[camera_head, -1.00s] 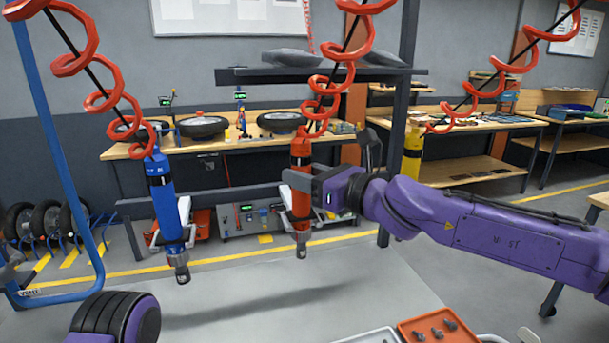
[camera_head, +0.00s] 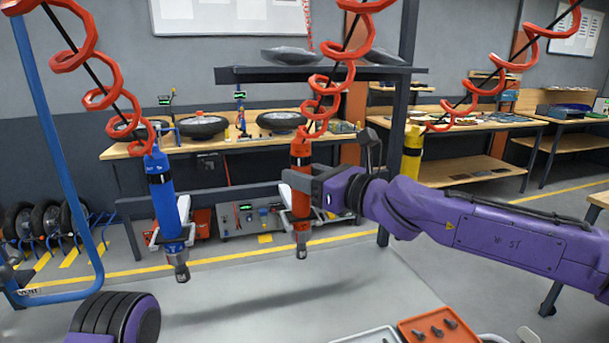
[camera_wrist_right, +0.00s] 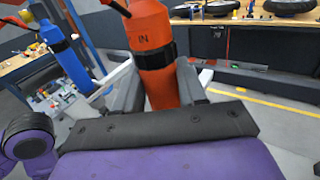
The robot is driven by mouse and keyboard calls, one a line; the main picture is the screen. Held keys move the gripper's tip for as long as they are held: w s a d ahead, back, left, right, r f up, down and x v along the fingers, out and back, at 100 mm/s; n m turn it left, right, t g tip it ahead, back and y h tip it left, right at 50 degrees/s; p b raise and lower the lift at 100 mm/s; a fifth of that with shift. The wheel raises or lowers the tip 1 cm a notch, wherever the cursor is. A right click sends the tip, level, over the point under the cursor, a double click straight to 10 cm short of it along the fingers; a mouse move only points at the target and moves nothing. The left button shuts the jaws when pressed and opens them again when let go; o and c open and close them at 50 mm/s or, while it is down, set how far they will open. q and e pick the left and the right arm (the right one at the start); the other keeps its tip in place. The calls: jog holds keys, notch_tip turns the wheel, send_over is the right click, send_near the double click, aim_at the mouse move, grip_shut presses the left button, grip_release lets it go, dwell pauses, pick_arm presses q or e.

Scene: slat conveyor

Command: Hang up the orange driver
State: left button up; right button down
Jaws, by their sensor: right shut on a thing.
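The orange driver (camera_head: 301,155) hangs upright below a red coiled hose in the middle of the head view, nose down. It also shows in the right wrist view (camera_wrist_right: 153,50). My right gripper (camera_head: 300,183) is shut on the orange driver's body, its fingers on either side of it in the wrist view. A white holder behind the driver is partly hidden by the driver and gripper. My left gripper is not in view; a purple part of mine shows at the lower left.
A blue driver (camera_head: 166,205) hangs at the left in a white holder. A yellow driver (camera_head: 411,160) is partly hidden behind my right arm. A grey tray (camera_head: 368,337) and an orange tray with dark parts (camera_head: 408,326) lie at the bottom. A blue frame (camera_head: 62,160) stands at far left.

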jog(key=c, duration=0.5)
grip_release()
jog(key=shift+c, duration=0.2)
jog(key=shift+f, duration=0.15)
jog(key=shift+s+d, duration=0.2)
jog(key=shift+d, duration=0.05)
jog(key=v, duration=1)
jog(key=shift+a, duration=0.1)
